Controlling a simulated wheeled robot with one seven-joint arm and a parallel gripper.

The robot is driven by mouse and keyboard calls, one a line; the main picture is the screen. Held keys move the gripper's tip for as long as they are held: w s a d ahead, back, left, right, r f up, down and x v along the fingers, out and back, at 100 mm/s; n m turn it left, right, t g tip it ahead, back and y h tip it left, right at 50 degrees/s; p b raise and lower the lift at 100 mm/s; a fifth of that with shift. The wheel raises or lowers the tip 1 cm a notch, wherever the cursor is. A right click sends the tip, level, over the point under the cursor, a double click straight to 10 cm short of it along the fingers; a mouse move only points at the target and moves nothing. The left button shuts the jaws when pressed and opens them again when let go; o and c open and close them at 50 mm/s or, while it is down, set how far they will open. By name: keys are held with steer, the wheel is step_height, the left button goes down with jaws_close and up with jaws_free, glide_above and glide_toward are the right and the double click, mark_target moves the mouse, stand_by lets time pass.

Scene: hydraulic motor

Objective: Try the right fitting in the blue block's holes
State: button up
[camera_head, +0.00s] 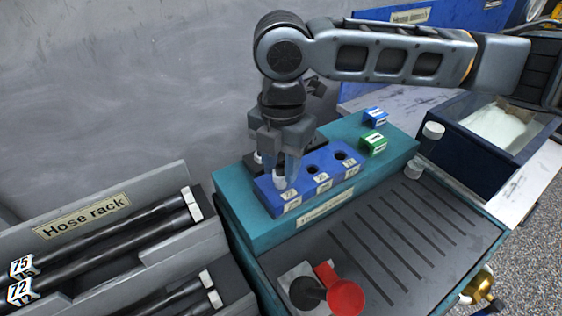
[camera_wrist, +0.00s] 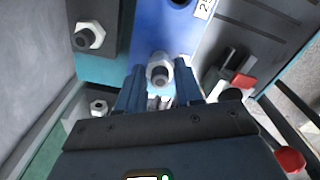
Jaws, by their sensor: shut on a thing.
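The blue block (camera_head: 330,172) lies on the teal bench top, with a row of holes and white number labels. Its middle and right holes look empty. My gripper (camera_head: 281,178) points down over the block's left end, shut on a white fitting (camera_head: 279,182). In the wrist view the fitting (camera_wrist: 158,70) is a pale hex nut with a dark centre, between the fingertips (camera_wrist: 160,82) and against the blue block (camera_wrist: 165,30). The left hole is hidden by the fitting and fingers. I cannot tell whether the fitting sits in it.
Another hex fitting (camera_wrist: 89,37) stands on a dark plate beside the block. A hose rack (camera_head: 86,215) is at left, a red cap (camera_head: 346,298) in front, a dark bin (camera_head: 452,143) at right. The grooved tray (camera_head: 345,262) is mostly clear.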

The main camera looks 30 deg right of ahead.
steer(key=shift+r+p, duration=0.3)
steer(key=shift+p, duration=0.15)
stand_by(0.3)
steer(key=shift+f, duration=0.35)
stand_by(1.4)
steer(key=shift+r, duration=0.1)
steer(key=shift+r+p, duration=2.05)
steer(key=shift+r, duration=0.4)
